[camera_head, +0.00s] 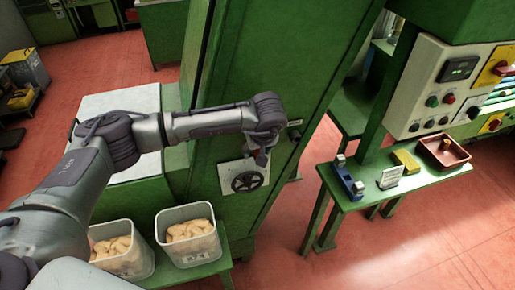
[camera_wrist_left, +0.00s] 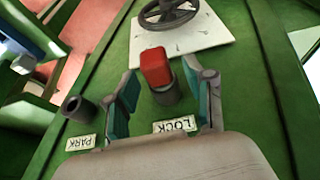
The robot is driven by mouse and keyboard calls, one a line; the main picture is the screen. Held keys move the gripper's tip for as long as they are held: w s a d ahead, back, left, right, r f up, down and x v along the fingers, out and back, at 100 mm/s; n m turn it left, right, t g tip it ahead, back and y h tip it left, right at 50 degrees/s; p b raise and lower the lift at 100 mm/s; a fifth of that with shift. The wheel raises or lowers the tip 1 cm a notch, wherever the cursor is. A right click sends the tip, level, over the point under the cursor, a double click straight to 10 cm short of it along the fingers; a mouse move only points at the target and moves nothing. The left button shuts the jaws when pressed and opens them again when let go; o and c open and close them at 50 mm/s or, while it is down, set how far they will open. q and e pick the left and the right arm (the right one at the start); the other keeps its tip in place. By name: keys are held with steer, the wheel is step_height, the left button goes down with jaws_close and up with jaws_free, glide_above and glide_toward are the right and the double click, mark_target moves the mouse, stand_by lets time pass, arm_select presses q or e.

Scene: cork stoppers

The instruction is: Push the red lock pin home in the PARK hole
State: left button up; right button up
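The red lock pin (camera_wrist_left: 156,66) stands in the grey LOCK collar (camera_wrist_left: 167,95) in the left wrist view, above the LOCK label (camera_wrist_left: 175,126). My left gripper (camera_wrist_left: 161,88) is open, with one teal finger on each side of the pin and visible gaps to both. The PARK hole (camera_wrist_left: 77,106) is a dark-mouthed grey collar to the left, above the PARK label (camera_wrist_left: 80,143), and looks empty. In the head view my left gripper (camera_head: 261,157) is at the green cabinet's face; the pin cannot be made out there. My right gripper is not in view.
A handwheel on a white plate (camera_head: 229,178) is fixed to the green cabinet (camera_head: 285,60) close to my gripper. Two bins of corks (camera_head: 190,236) stand at lower left. A green bench (camera_head: 350,203) holds a red tray (camera_head: 443,153) at right.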

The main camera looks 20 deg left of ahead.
arm_select(q)
steer(key=c, duration=0.8)
steer(key=o, duration=1.1)
steer(key=shift+r, duration=0.2)
